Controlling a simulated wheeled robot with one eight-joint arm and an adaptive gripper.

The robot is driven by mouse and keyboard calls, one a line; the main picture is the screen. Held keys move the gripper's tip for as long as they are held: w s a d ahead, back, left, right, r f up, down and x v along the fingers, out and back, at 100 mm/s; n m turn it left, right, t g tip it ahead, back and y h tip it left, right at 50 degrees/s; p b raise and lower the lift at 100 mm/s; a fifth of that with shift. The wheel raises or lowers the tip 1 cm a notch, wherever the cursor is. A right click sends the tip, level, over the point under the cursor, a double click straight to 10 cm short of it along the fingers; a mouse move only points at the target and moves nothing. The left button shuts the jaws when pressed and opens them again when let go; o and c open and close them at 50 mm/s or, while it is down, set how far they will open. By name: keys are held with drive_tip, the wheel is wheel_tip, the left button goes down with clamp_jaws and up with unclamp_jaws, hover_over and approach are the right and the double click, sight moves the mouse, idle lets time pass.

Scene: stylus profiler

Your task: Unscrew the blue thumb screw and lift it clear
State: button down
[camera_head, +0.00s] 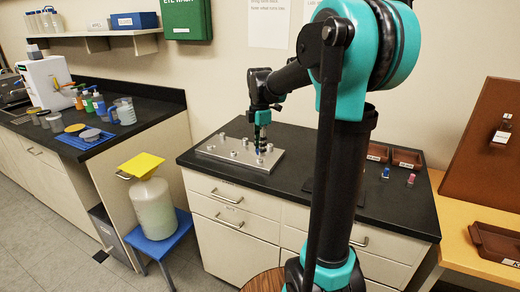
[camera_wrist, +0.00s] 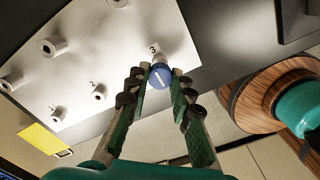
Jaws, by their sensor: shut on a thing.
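The blue thumb screw (camera_wrist: 159,76) shows in the wrist view with a pale slot line across its head. It sits at the post marked 3 on the pale metal plate (camera_wrist: 95,30). My gripper (camera_wrist: 158,82) has its fingers on either side of the screw head and is shut on it. In the head view my gripper (camera_head: 262,138) points down at the right part of the plate (camera_head: 225,153). A bit of blue (camera_head: 258,151) shows there between the fingers. Whether the screw's thread is in the plate is hidden.
Other pale posts (camera_wrist: 98,91) stand on the plate, some with numbers. The dark counter (camera_head: 300,180) has brown trays (camera_head: 407,158) and small blue and red items (camera_head: 385,173) at right. A blue stool (camera_head: 160,243) with a large jug (camera_head: 152,205) stands left of the cabinet.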

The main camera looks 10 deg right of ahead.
drive_tip(key=shift+r, duration=1.5)
drive_tip(key=shift+r, duration=2.5)
